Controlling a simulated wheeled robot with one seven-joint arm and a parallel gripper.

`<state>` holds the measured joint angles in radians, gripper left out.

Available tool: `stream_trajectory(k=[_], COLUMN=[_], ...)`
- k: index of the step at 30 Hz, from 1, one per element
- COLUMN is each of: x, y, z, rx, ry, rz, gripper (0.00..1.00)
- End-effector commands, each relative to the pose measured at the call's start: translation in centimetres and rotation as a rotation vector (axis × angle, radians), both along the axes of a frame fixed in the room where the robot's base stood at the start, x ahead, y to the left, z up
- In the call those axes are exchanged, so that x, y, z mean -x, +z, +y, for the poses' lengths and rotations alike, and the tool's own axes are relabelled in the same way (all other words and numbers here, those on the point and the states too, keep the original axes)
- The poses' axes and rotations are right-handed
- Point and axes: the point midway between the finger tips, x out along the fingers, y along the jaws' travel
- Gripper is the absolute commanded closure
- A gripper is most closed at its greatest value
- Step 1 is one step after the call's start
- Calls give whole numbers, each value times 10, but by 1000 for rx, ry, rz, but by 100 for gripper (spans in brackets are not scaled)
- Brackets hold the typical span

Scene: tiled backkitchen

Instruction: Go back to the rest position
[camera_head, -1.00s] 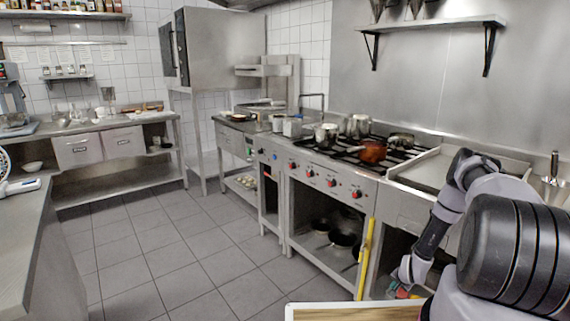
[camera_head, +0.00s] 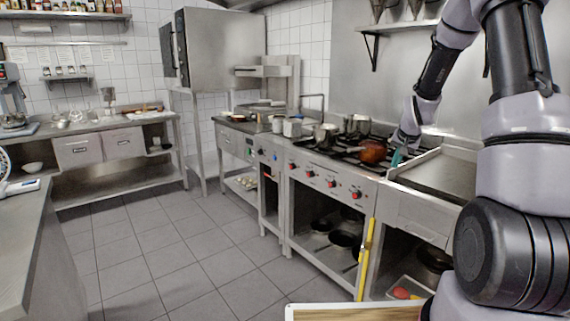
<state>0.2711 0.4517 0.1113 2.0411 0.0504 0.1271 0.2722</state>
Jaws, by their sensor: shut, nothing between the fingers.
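My gripper (camera_head: 397,157) shows in the head view in front of the stove top, at the end of my raised arm. Its teal fingertips point down and look shut, with nothing held. It appears just right of the copper-coloured pot (camera_head: 373,151) on the burners. I cannot tell whether it touches anything there. My arm rises along the right side of the picture and bends over at the top.
The stove (camera_head: 330,178) carries several metal pots. A flat griddle (camera_head: 440,172) lies to its right. A yellow bar (camera_head: 367,250) stands upright at the stove front. Below, a tray (camera_head: 412,285) holds red and yellow items. The tiled floor (camera_head: 190,245) is clear.

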Motion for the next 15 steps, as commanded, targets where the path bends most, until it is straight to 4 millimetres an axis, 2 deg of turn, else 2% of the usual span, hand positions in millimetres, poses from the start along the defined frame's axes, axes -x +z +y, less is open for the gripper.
stream_trajectory(k=[1,6,12,15], x=[12,62,135,177], y=[31,105,173,198], z=[9,38,70,85], rx=[7,13,4,-7], ry=[13,50,91,114], rz=[-12,-22,-37,-46], gripper=[100,100,100,100])
